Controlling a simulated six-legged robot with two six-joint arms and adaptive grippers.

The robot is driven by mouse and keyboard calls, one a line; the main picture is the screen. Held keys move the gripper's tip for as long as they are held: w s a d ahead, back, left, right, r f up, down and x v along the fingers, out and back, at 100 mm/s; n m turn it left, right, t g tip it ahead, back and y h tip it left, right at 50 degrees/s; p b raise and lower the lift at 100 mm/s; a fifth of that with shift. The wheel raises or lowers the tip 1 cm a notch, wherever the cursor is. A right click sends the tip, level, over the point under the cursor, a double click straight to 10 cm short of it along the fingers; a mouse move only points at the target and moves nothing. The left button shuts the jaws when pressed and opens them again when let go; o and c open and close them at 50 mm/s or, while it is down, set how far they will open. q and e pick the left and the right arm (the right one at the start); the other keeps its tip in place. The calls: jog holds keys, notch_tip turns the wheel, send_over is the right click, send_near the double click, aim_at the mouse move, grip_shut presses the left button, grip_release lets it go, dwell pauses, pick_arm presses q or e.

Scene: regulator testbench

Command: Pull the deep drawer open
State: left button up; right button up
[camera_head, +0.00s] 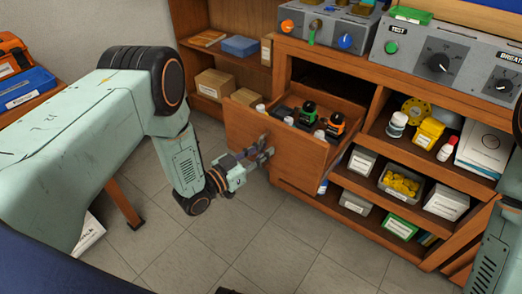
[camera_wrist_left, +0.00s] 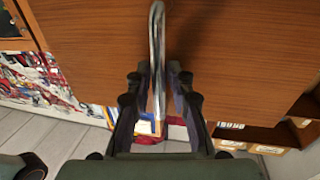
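The deep drawer (camera_head: 294,158) stands pulled out from the wooden bench, its top open and several small items inside. My left gripper (camera_head: 262,153) is at the metal handle on the drawer's front. In the left wrist view the upright handle (camera_wrist_left: 157,45) runs between the two fingers of the left gripper (camera_wrist_left: 159,80), which are closed in around it; the contact itself is partly hidden. The drawer front (camera_wrist_left: 240,50) fills most of that view. Part of my right arm shows at the right edge of the head view, but its gripper is out of view.
Bottles and a yellow case (camera_head: 429,132) stand on the open shelf right of the drawer, with bins (camera_head: 402,185) below. Control panels (camera_head: 440,58) sit on the bench top. Cardboard boxes (camera_head: 215,83) are on shelving behind. The tiled floor (camera_head: 270,235) before the drawer is clear.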

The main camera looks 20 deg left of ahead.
pick_arm(q)
jog(key=v, duration=1.2)
jog(key=shift+f, duration=0.15)
jog(key=s+f+n+g+y, duration=0.55)
jog(key=s+f+g, duration=0.35)
jog(key=s+f, duration=0.4)
jog(key=s+r+n+g+y, duration=0.1)
jog(key=s+g, duration=0.5)
jog(key=s, duration=0.9)
jog(key=shift+s+a+r+y, duration=0.2)
jog(key=shift+r+y, duration=0.4)
jog(key=shift+y, duration=0.75)
